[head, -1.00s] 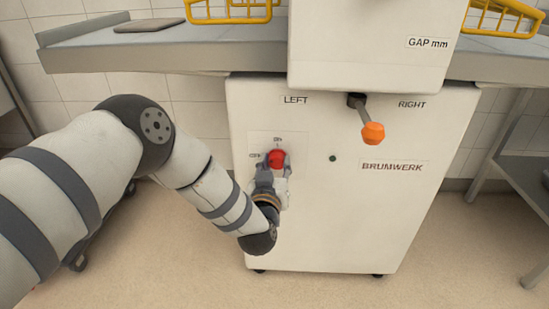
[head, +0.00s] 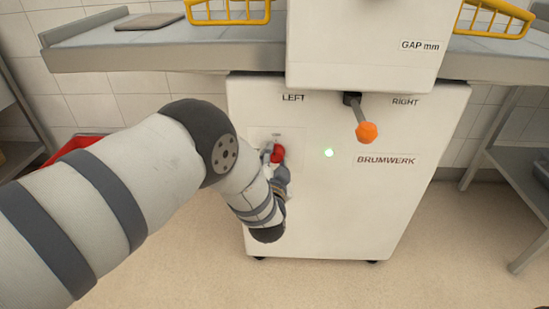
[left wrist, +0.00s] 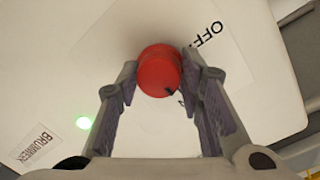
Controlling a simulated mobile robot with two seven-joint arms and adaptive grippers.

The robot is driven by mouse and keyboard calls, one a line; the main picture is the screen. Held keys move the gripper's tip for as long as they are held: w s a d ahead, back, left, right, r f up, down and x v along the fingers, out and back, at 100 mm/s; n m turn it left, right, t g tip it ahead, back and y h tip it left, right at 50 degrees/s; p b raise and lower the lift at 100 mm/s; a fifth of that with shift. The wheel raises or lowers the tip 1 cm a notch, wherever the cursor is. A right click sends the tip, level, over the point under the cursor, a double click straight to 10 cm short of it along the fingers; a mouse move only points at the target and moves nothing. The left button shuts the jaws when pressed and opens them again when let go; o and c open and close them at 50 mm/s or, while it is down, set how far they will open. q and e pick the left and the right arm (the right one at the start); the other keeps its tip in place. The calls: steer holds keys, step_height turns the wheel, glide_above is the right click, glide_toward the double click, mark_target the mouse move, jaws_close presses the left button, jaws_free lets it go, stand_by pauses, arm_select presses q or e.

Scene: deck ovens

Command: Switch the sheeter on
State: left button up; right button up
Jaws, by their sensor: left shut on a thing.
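The sheeter (head: 345,205) is a white cabinet marked BRUMWERK, with a red round switch knob (head: 277,153) on the left of its front. My left gripper (head: 275,165) is at the knob, its fingers on either side of it. In the left wrist view the red knob (left wrist: 160,72) sits between the two fingertips (left wrist: 160,85), with a dark mark on its edge and a plate reading OFF behind it. My right gripper is not in view.
A lever with an orange knob (head: 367,132) sticks out from the cabinet between the LEFT and RIGHT labels. Yellow wire guards (head: 228,14) stand above the grey side tables (head: 170,55). A grey stand (head: 520,170) is at the right. The floor in front is clear.

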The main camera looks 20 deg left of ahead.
arm_select(q)
steer(key=shift+w+r+m, duration=0.15)
steer(key=shift+r+m, duration=0.1)
steer(key=shift+m, duration=0.25)
stand_by(0.3)
steer(key=o, duration=0.9)
steer(key=shift+o, duration=1.3)
steer(key=shift+f, duration=0.15)
steer(key=v, duration=1.2)
steer(key=shift+d, duration=0.1)
